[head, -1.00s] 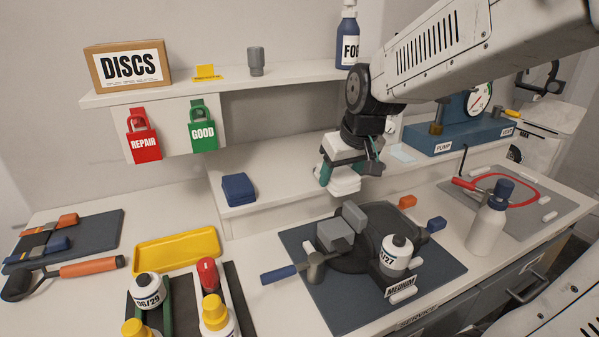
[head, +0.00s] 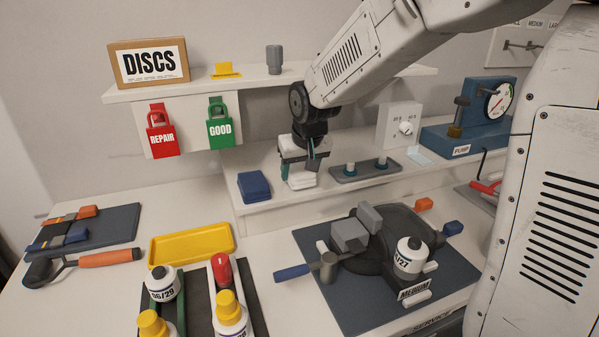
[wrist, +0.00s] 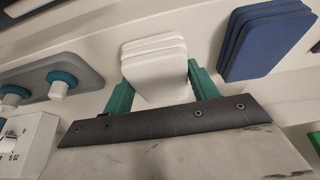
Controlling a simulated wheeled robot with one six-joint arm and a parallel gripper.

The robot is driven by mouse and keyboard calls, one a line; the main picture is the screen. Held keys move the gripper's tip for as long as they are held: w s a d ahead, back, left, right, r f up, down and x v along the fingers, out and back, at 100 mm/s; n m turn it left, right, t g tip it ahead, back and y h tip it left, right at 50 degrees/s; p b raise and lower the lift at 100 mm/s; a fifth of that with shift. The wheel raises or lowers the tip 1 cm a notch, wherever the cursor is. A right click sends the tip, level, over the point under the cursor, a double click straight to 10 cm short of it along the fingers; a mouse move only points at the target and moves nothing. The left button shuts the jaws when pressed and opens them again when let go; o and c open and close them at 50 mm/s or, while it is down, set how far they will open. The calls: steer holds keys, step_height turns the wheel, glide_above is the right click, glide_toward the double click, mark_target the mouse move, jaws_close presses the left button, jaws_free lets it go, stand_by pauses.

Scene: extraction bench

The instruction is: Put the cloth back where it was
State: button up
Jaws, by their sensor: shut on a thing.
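The white folded cloth (head: 302,181) is a small stack of layers between the fingers of my gripper (head: 299,172). In the wrist view the cloth (wrist: 155,68) sits between the two green fingers of my gripper (wrist: 160,92), which is shut on it. In the head view the cloth is low over the raised back ledge (head: 330,196), just right of the blue folded cloth (head: 255,187). I cannot tell whether its underside touches the ledge. The blue cloth also shows in the wrist view (wrist: 265,42), apart from the white one.
A grey tray with teal-ringed pegs (head: 366,170) lies right of my gripper on the ledge. The shelf with the DISCS box (head: 148,64) overhangs behind. A clamp fixture (head: 350,240) and yellow tray (head: 192,243) stand in front. The ledge between blue cloth and grey tray is narrow.

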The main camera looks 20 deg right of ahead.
steer(key=shift+f, duration=0.4)
steer(key=shift+f, duration=0.2)
steer(key=o, duration=1)
steer(key=shift+r, duration=0.15)
steer(key=v, duration=1.2)
steer(key=s+d+f+g, duration=0.1)
steer(key=s, duration=0.8)
steer(key=s+d+f+g, duration=0.1)
steer(key=s+f, duration=0.1)
steer(key=s, duration=0.8)
steer(key=s+d+f+g, duration=0.1)
steer(key=s+f, duration=0.1)
steer(key=s, duration=0.8)
steer(key=shift+s, duration=0.1)
